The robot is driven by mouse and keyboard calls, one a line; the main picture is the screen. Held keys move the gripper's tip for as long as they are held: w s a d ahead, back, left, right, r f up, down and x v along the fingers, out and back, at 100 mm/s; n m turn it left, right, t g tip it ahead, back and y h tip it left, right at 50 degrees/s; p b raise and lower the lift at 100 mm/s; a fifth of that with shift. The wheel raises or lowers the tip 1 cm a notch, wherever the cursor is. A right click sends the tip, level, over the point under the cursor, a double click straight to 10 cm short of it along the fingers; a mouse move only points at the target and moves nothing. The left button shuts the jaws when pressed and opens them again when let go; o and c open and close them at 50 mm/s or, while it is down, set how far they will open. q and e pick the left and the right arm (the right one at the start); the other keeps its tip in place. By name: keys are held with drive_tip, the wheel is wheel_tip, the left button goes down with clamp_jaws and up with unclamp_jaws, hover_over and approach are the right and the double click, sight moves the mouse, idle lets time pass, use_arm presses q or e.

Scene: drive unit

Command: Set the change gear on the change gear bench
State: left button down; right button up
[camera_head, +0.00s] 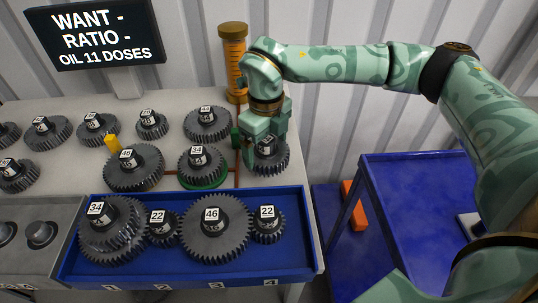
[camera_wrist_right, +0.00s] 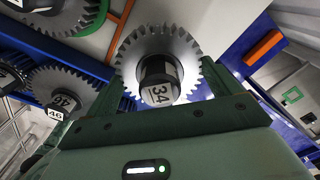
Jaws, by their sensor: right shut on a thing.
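The change gear (camera_head: 270,161), a dark toothed gear with a hub, is under my right gripper (camera_head: 258,136), near the right edge of the pale bench top (camera_head: 165,110). In the right wrist view the gear (camera_wrist_right: 140,50) shows the label 34 on its hub. My right gripper (camera_wrist_right: 165,85) is shut on the hub, a finger on each side. The fingers partly hide the gear in the head view. I cannot tell whether the gear touches the bench top. My left gripper is not in view.
A blue tray (camera_head: 295,262) with numbered places holds gears labelled 34, 22, 46 and 22. Several loose gears (camera_head: 134,168) stand behind it, one on a green ring (camera_head: 203,184). An orange cylinder (camera_head: 234,60) stands at the back. A blue cart (camera_head: 415,185) is at right.

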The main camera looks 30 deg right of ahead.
drive_tip(key=f, duration=0.1)
drive_tip(key=f+b, duration=0.1)
drive_tip(key=f, duration=0.1)
drive_tip(key=d+f+b, duration=0.1)
drive_tip(key=shift+w+f, duration=0.3)
drive_tip(key=shift+f, duration=0.1)
drive_tip(key=shift+r, duration=0.15)
drive_tip(key=o, duration=1.3)
drive_tip(key=shift+s, duration=0.1)
wheel_tip(320, 180, up, 12)
drive_tip(key=p, duration=0.4)
